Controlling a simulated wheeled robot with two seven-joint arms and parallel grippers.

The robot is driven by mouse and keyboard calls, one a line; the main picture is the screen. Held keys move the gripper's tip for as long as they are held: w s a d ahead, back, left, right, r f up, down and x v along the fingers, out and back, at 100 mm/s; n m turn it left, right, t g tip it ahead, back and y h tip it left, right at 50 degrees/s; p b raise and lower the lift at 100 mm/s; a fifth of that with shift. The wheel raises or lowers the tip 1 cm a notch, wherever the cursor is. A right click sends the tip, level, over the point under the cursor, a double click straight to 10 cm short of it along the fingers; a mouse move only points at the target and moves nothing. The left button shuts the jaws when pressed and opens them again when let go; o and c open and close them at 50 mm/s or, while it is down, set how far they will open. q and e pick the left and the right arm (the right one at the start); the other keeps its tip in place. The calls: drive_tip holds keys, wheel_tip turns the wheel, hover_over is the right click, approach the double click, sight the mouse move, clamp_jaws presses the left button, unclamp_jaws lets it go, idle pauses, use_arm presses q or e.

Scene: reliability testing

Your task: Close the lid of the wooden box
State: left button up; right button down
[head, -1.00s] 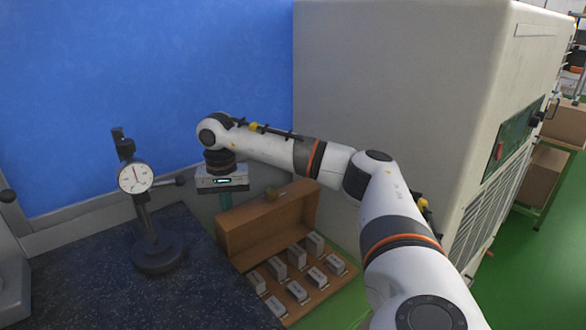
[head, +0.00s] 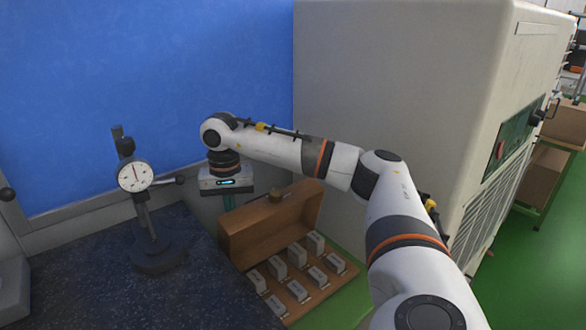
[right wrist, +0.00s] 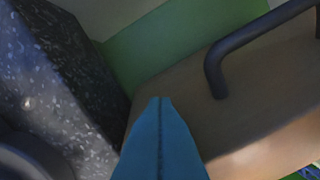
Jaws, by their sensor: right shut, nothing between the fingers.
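The wooden box (head: 350,268) is open, with several grey metal blocks standing in rows in it. Its brown lid (head: 262,235) stands raised along the back left side. A small handle (head: 278,197) shows at the lid's upper edge. In the right wrist view the lid's outer face (right wrist: 185,85) and the dark handle (right wrist: 218,75) are close. My right gripper (head: 228,203) points down behind the lid near its left end, fingers shut and empty. Its teal fingertips (right wrist: 160,102) overlap the lid in the wrist view; I cannot tell whether they touch. My left gripper is not in view.
A dial gauge on a stand (head: 135,177) is on the dark speckled table (head: 85,265) at left. A large beige cabinet (head: 400,90) stands behind my right arm. A blue panel (head: 140,70) closes off the back. Green floor (head: 345,295) shows beside the box.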

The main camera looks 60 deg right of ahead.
sight(241, 217)
drive_tip(key=shift+s+a+f+b, duration=0.15)
drive_tip(key=shift+s+a, duration=0.1)
drive_tip(key=shift+s, duration=0.55)
drive_tip(key=shift+s+a+r+b, duration=0.1)
drive_tip(key=shift+s+a+b, duration=0.1)
drive_tip(key=shift+s, duration=0.55)
drive_tip(key=shift+s+a+f+b, duration=0.15)
drive_tip(key=shift+s+a, duration=0.1)
drive_tip(key=shift+s, duration=0.55)
drive_tip(key=r+p, duration=0.1)
drive_tip(key=r, duration=0.1)
drive_tip(key=r+p, duration=0.3)
drive_tip(key=r, duration=0.1)
drive_tip(key=shift+s+a+r, duration=0.15)
drive_tip(key=shift+s, duration=0.15)
